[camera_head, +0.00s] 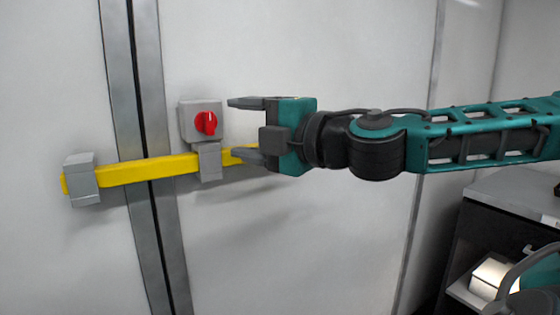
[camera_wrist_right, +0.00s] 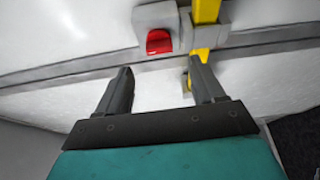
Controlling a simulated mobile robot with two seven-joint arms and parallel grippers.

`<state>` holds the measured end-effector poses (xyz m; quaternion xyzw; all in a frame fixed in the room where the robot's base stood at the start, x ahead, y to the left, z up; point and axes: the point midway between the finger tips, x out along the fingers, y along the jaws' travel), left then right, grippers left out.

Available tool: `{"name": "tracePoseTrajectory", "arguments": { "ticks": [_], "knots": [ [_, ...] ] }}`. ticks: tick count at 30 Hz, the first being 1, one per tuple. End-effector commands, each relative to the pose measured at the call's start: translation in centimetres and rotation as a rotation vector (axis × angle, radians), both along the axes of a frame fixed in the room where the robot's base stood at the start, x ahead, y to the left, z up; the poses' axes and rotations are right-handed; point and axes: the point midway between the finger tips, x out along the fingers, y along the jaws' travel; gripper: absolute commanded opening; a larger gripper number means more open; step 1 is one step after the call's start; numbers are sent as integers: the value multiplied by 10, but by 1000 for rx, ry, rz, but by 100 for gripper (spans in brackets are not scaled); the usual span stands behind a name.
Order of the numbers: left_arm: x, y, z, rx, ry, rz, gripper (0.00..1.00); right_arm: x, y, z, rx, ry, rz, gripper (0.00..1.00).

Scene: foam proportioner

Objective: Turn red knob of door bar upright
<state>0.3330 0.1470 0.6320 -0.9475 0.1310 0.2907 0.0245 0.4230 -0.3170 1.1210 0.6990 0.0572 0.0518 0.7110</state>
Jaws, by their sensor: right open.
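The red knob (camera_head: 204,124) sits on a grey box (camera_head: 187,108) above the yellow door bar (camera_head: 127,174). A small pale mark shows on the knob, whose grip looks roughly vertical in the head view; its exact angle is hard to tell. My right gripper (camera_head: 232,129) is open and empty, just right of the knob, its fingers pointing left, one higher and one lower. In the right wrist view the knob (camera_wrist_right: 158,41) lies ahead of the gap between the open fingers (camera_wrist_right: 159,70), apart from both. My left gripper is not in view.
The bar runs across a metal door seam (camera_head: 136,110), held by a grey bracket (camera_head: 83,185) at the left and another (camera_head: 209,162) below the box. The lower finger is close to the bar's right end. A dark cabinet (camera_head: 490,225) stands at the lower right.

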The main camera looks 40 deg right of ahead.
Motion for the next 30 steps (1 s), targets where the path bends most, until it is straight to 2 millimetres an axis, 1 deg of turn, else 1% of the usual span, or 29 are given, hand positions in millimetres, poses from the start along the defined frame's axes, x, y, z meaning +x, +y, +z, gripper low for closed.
{"name": "tracePoseTrajectory", "arguments": {
  "ticks": [1, 6, 7, 8, 12, 15, 18, 24, 30],
  "knots": [
    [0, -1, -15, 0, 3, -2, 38, -3, -1, -6, -4, -5, -3, 68],
    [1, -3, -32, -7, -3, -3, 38, -14, 1, -6, -1, -7, -1, 68],
    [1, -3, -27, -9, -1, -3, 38, -18, 0, 0, -3, -9, -1, 68],
    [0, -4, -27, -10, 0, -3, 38, -22, 0, 1, -4, -9, 0, 68],
    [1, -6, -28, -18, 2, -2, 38, -38, -3, 1, -1, -8, -2, 68],
    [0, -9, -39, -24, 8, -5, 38, -47, -5, -3, -4, -6, -3, 68],
    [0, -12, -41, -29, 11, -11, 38, -54, -6, -2, -2, -5, -2, 68],
    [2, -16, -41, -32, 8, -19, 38, -62, -7, 0, 1, -4, 0, 68],
    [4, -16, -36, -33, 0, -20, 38, -63, -7, 1, 2, -4, 1, 68]
  ]
}}
